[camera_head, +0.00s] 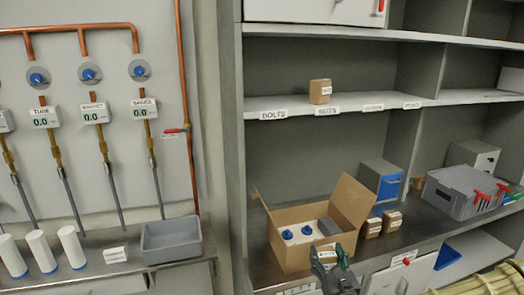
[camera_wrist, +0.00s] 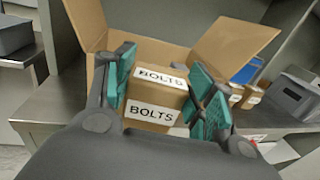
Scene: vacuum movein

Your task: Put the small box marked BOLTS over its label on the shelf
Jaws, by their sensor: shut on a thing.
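The small brown box marked BOLTS (camera_wrist: 156,97) is between the two green pads of my gripper (camera_wrist: 164,90) in the wrist view. My gripper is shut on it. In the head view my gripper (camera_head: 335,262) is at the front right edge of the open cardboard carton (camera_head: 290,259), and the held box is mostly hidden there. The BOLTS label (camera_head: 273,115) is on the edge of the middle shelf (camera_head: 270,102), at its left end. The shelf above that label is bare. Another small box (camera_head: 320,91) stands on the shelf above the NUTS label (camera_head: 327,110).
Two small boxes (camera_head: 372,228) stand right of the carton. A blue-fronted bin (camera_head: 381,179) and a grey crate (camera_head: 455,188) with red-handled tools are further right. The carton's raised flaps stick up. An upper shelf (camera_head: 330,32) hangs above the labelled shelf.

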